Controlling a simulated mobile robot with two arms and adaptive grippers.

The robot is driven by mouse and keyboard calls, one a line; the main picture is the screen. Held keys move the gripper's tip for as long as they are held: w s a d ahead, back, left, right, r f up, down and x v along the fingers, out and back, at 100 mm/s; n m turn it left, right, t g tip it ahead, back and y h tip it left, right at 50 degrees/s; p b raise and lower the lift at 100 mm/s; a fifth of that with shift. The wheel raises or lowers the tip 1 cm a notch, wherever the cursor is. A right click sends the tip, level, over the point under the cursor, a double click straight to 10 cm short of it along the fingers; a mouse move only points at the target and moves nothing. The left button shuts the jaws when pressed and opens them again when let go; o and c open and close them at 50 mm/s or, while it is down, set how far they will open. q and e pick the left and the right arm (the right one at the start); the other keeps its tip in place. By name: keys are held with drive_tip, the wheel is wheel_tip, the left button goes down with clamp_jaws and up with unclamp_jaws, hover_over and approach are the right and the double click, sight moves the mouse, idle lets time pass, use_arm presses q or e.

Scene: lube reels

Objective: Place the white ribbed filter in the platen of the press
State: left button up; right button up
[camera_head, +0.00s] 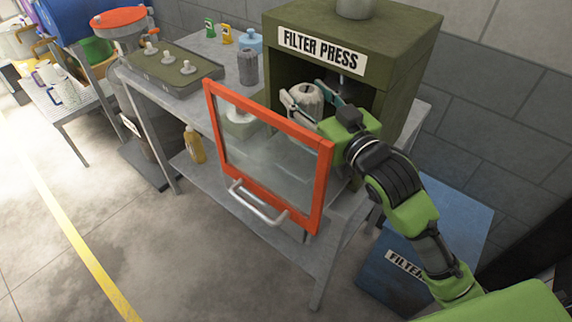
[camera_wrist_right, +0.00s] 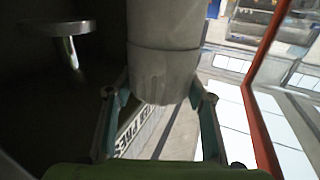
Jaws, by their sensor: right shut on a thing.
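The white ribbed filter (camera_head: 306,101) is held between the fingers of my right gripper (camera_head: 301,91), at the open front of the filter press (camera_head: 418,50). In the right wrist view, the filter (camera_wrist_right: 165,60) hangs between both fingers of my gripper (camera_wrist_right: 163,98), whose pads are at its sides. A round metal disc on a stem (camera_wrist_right: 57,27) shows in the dark press interior, apart from the filter; I cannot tell if it is the platen. The press floor is largely hidden by my gripper and the door. My left gripper is not in view.
The red-framed glass door (camera_head: 267,190) stands open in front of the bench. A pale round item (camera_head: 240,122) shows behind its glass. A dark ribbed cylinder (camera_head: 248,67) and a tray (camera_head: 165,75) with several small parts stand left. A blue bin (camera_head: 385,277) is below right.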

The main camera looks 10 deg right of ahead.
drive_tip(key=shift+w+a+f, duration=0.2)
drive_tip(key=shift+w+f, duration=0.4)
drive_tip(key=shift+f, duration=0.05)
drive_tip(key=f, duration=0.2)
drive_tip(key=d, duration=0.1)
drive_tip(key=shift+s+f, duration=0.4)
drive_tip(key=shift+f, duration=0.8)
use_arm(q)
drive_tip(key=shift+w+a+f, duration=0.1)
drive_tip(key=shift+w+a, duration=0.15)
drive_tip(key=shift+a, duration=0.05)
use_arm(e)
wheel_tip(320, 180, down, 4)
drive_tip(key=shift+a+r, duration=0.15)
drive_tip(key=o, duration=1.7)
drive_tip(key=shift+f, duration=0.2)
drive_tip(key=shift+c, duration=0.2)
